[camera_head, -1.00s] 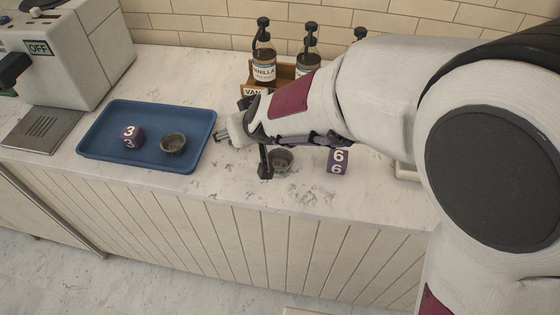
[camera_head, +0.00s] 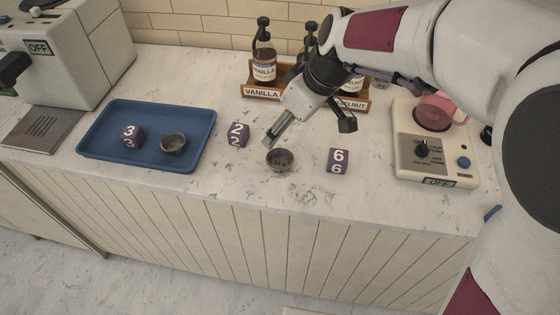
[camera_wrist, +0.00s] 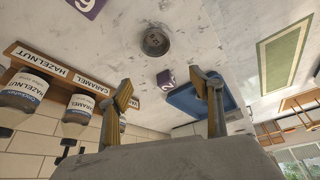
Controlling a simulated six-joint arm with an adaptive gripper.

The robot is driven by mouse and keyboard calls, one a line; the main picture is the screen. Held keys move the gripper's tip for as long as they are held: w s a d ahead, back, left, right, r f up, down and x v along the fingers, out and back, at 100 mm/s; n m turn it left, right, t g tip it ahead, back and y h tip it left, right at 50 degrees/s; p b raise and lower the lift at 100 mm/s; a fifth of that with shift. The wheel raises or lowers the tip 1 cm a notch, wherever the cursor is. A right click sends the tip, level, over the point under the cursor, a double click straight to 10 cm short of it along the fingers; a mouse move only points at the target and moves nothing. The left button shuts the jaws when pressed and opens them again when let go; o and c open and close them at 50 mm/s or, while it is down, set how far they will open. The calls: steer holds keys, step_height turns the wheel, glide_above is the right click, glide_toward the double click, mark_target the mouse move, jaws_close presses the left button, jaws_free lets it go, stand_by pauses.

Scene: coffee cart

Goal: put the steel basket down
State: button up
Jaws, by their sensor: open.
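One round steel basket (camera_head: 280,160) stands upright on the marble counter, between the purple blocks marked 2 and 6. It also shows in the wrist view (camera_wrist: 155,40). A second, similar steel basket (camera_head: 173,144) stands in the blue tray. My gripper (camera_head: 309,133) is open and empty. It is above the counter, just behind and to the right of the counter basket, apart from it. In the wrist view its two spread fingers (camera_wrist: 160,78) have nothing held between them.
The blue tray (camera_head: 205,155) holds block 3 (camera_head: 132,136). Block 2 (camera_head: 238,134) and block 6 (camera_head: 338,161) flank the counter basket. A syrup rack (camera_head: 262,92) stands behind. A cream machine (camera_head: 437,150) with a pink cup is at right. The counter's front is clear.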

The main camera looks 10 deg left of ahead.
steer(key=d, duration=0.1)
glide_toward(277, 162)
steer(key=shift+r, duration=0.85)
steer(key=shift+f, duration=0.1)
steer(key=shift+x, duration=1.25)
steer(key=shift+f, duration=0.1)
steer(key=shift+d+x, duration=0.2)
steer(key=shift+x, duration=2.3)
steer(key=shift+f, duration=0.1)
steer(key=c, duration=1.1)
